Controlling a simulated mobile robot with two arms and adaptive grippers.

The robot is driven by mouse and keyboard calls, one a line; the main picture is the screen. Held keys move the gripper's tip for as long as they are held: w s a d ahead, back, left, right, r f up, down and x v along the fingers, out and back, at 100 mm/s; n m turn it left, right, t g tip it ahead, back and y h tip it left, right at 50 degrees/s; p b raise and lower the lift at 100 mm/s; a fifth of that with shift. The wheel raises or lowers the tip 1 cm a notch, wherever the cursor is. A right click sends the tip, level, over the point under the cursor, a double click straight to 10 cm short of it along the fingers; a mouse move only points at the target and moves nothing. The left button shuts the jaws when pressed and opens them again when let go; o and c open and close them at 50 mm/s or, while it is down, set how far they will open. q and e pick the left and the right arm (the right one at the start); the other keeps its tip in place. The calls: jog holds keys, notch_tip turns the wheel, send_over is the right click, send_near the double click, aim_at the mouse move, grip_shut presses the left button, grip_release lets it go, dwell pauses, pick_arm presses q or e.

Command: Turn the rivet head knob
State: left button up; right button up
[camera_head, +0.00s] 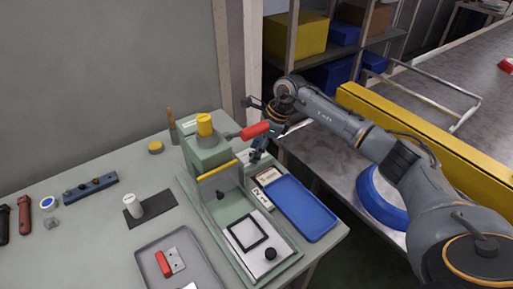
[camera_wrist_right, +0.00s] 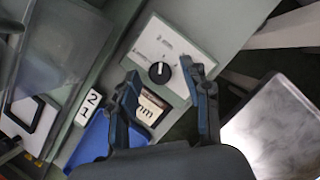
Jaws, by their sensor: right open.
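The knob (camera_wrist_right: 159,72) is a black round dial with a white pointer line on a light panel (camera_wrist_right: 150,47), on the side of the green press (camera_head: 206,152). The head view does not show the knob. My right gripper (camera_wrist_right: 163,75) is open and empty, its dark blue fingers spread. In the wrist view the knob appears between the fingertips; I see no contact and cannot tell the remaining distance. In the head view this gripper (camera_head: 260,150) is at the right side of the press, below the red lever handle (camera_head: 255,130). My left gripper is not in view.
A blue tray (camera_head: 303,208) and a small labelled box (camera_head: 268,176) lie close below the right gripper. A grey tray (camera_head: 153,255) and small tools lie on the left of the table. A yellow rail (camera_head: 430,137) borders the conveyor at right.

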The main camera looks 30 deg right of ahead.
jog(key=shift+c, duration=0.4)
grip_shut()
jog(key=shift+m, duration=0.3)
jog(key=shift+s+m+t+h, duration=0.1)
jog(key=shift+m+t+h, duration=0.3)
jog(key=shift+m, duration=0.8)
jog(key=m+t, duration=0.1)
jog(key=m, duration=0.1)
jog(key=shift+a+m+h, duration=0.15)
jog(key=shift+m+h, duration=0.15)
jog(key=shift+m, duration=0.1)
jog(key=m+h+b, duration=0.1)
jog(key=m, duration=0.1)
jog(key=shift+s+a+m, duration=0.1)
jog(key=shift+m, duration=0.2)
jog(key=shift+a+m+t+h+b, duration=0.1)
jog(key=shift+m+t+h+b, duration=0.4)
jog(key=shift+m, duration=1.3)
